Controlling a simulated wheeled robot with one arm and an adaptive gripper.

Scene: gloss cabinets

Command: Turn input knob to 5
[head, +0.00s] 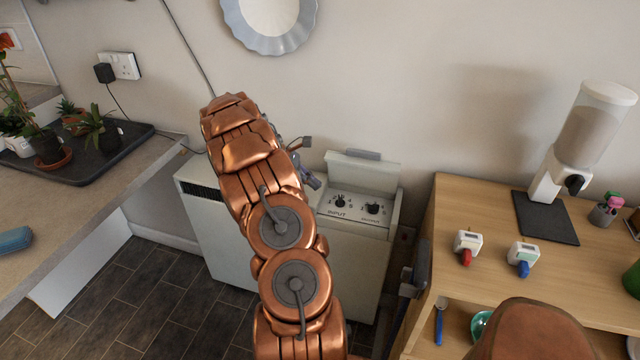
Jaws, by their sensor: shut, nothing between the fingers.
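The input knob (338,202) is a small dark knob on the sloped panel of a white cabinet-like machine (360,262). The word INPUT is printed below it, and the small numbers around it are hard to read. I cannot tell which number it points at. A second dark knob (372,208) sits to its right. My gripper (313,182) shows only partly behind my copper arm, just left of and above the input knob. It is shut and empty, and it appears apart from the knob. My arm hides the left part of the machine's top.
A raised lid (362,170) stands behind the knobs. A wooden table (465,205) is close on the right, with a dispenser (585,130) and two small devices. A counter (150,160) with potted plants is on the left. Open tiled floor (150,290) lies between.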

